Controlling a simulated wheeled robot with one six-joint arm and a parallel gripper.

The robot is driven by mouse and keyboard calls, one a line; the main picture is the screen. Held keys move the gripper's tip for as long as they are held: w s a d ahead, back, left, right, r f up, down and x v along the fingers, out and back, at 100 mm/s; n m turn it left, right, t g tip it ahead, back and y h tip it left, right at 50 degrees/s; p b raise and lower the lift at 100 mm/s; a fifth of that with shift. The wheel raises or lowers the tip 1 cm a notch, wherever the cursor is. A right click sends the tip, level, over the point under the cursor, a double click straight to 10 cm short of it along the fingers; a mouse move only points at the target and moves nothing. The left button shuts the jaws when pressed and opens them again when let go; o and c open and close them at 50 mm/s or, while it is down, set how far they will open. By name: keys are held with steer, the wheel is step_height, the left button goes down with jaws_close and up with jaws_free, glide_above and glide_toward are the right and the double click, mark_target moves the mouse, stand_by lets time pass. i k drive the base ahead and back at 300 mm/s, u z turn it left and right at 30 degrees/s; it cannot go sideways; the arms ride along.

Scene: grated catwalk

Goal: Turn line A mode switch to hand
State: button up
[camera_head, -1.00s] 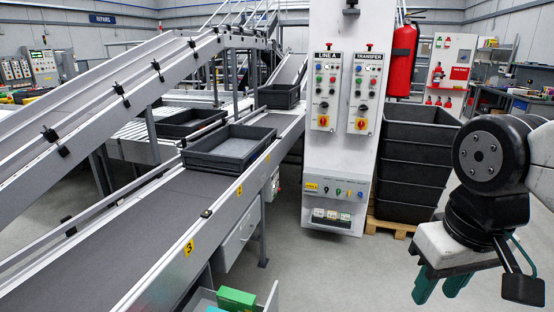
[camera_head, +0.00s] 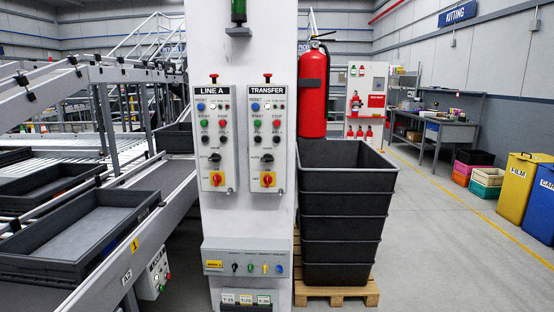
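The LINE A control box (camera_head: 216,140) is on the left of the white column's front face. It has a red mushroom button on top, several coloured buttons, a black rotary mode switch (camera_head: 214,158) below them, and a red-and-yellow rotary switch (camera_head: 216,179) at the bottom. The black switch's exact setting is too small to read. The similar TRANSFER box (camera_head: 267,140) is just to its right. My gripper is out of view.
A lower grey panel (camera_head: 245,262) with small knobs juts from the column (camera_head: 240,218). Stacked black bins (camera_head: 344,220) on a pallet (camera_head: 340,292) stand right of it, below a red extinguisher (camera_head: 313,92). The conveyor (camera_head: 150,195) runs along the left. Open floor lies right.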

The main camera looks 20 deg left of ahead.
mark_target(216, 157)
steer(key=z, duration=0.15)
steer(key=i, duration=1.8)
steer(key=u, duration=0.65)
steer(key=i, duration=0.95)
steer(key=u, duration=1.55)
steer(key=i, duration=0.5)
steer(key=u, duration=0.4)
